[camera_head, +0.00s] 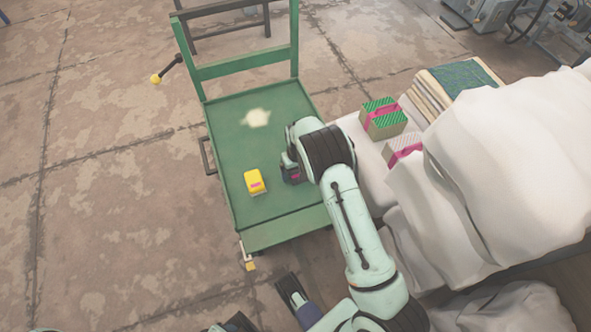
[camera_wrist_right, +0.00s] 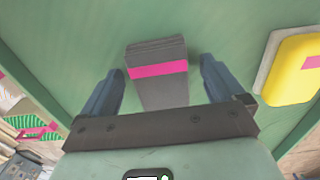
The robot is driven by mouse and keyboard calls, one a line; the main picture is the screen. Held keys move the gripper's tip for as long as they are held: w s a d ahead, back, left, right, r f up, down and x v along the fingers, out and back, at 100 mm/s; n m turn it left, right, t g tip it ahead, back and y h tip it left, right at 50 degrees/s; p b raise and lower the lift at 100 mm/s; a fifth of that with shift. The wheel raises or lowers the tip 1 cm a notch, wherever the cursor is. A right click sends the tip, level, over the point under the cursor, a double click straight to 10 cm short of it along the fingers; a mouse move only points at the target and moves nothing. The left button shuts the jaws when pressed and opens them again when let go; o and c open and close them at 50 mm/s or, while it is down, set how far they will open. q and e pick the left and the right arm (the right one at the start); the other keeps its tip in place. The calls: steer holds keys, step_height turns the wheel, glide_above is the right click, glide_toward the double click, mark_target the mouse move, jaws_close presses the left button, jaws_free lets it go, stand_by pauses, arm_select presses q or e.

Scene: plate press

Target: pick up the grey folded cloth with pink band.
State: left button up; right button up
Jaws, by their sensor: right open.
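The grey folded cloth with a pink band (camera_wrist_right: 160,92) lies on the green cart top, seen in the right wrist view between the two fingers. In the head view it is mostly hidden by my gripper, and only a dark bit with pink (camera_head: 294,177) shows. My right gripper (camera_head: 288,164) is over it, pointing down at the cart. In the right wrist view the fingers of this gripper (camera_wrist_right: 160,75) are open, one on each side of the cloth with gaps. Whether the fingertips are down at the cloth's height is unclear.
A yellow packet (camera_head: 254,181) lies left of the gripper on the green cart (camera_head: 225,130). Right of the cart, a white-covered table holds a green-and-pink banded bundle (camera_head: 384,124), a pale pink-banded one (camera_head: 403,150), stacked cloths (camera_head: 455,80) and a white cloth heap (camera_head: 515,140).

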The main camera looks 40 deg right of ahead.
mark_target(297, 172)
steer(key=shift+c, duration=0.4)
steer(key=c, duration=1.1)
arm_select(q)
steer(key=shift+s, duration=0.1)
arm_select(e)
steer(key=shift+o, duration=0.2)
steer(key=shift+r, duration=0.15)
step_height(297, 172, up, 6)
steer(key=shift+r+p, duration=0.25)
steer(key=shift+p, duration=0.45)
arm_select(q)
steer(key=shift+g, duration=0.5)
steer(key=s+r+p, duration=0.1)
steer(key=r, duration=0.1)
steer(key=s+d+r+p, duration=0.1)
steer(key=shift+s+r, duration=0.35)
steer(key=shift+s, duration=0.05)
arm_select(e)
step_height(297, 172, up, 13)
steer(key=shift+r, duration=0.15)
